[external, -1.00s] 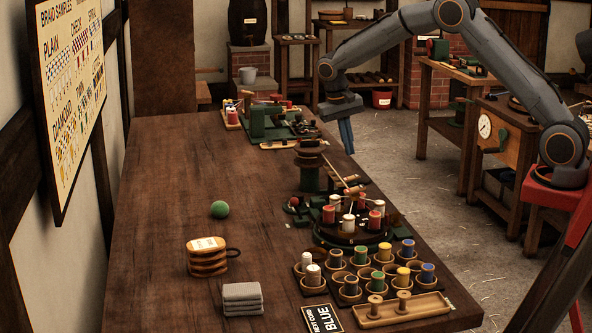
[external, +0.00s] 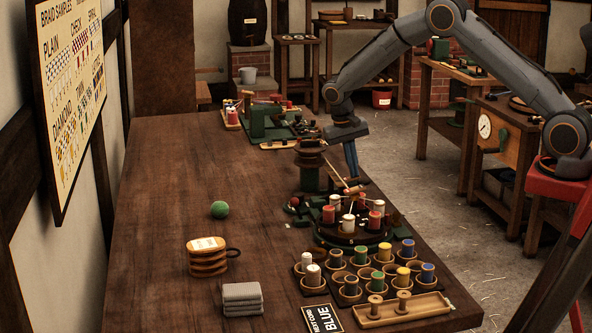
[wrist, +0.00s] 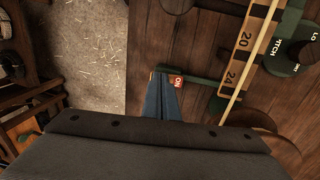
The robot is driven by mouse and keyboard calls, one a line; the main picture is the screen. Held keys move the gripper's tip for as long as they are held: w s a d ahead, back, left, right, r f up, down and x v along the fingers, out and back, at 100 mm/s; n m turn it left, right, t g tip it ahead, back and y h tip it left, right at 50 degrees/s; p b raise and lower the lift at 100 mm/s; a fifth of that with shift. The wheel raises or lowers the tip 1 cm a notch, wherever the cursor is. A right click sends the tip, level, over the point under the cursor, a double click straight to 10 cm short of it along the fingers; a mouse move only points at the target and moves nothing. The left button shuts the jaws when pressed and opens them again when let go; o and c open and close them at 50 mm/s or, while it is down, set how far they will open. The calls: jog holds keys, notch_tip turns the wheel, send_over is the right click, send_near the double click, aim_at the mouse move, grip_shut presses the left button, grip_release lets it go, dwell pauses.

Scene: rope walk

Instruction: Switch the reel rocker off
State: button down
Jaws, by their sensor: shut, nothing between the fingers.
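In the wrist view, the red rocker (wrist: 177,81) with white lettering, apparently ON, sits at the end of a dark green bar (wrist: 203,88). My gripper (wrist: 163,76) is shut and empty, its blue-grey fingertips just left of the rocker and overlapping the bar's end. Whether they touch the rocker I cannot tell. In the external view, my gripper (external: 354,177) points down over the braiding machine (external: 345,235) at the table's right side. The rocker cannot be made out there.
A wooden scale (wrist: 246,45) marked 20 and 24, with a pale rod along it, lies right of the rocker. Bobbins in cups (external: 361,255), a wooden tray (external: 400,310), a green ball (external: 220,209) and grey cloths (external: 242,298) lie on the table.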

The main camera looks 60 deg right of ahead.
jog(key=shift+d, duration=0.1)
jog(key=shift+s+d+f+t+y, duration=0.25)
jog(key=shift+s+t+y, duration=0.1)
jog(key=shift+t+y, duration=0.15)
jog(key=shift+s+d+f+t+y, duration=0.15)
jog(key=shift+s+f+t+y, duration=0.15)
jog(key=shift+t+y, duration=0.2)
jog(key=shift+f, duration=0.1)
jog(key=shift+a, duration=0.1)
jog(key=shift+w+a, duration=0.65)
jog(key=shift+a, duration=0.1)
notch_tip(320, 180, up, 15)
jog(key=shift+d+b, duration=0.35)
jog(key=shift+d, duration=0.05)
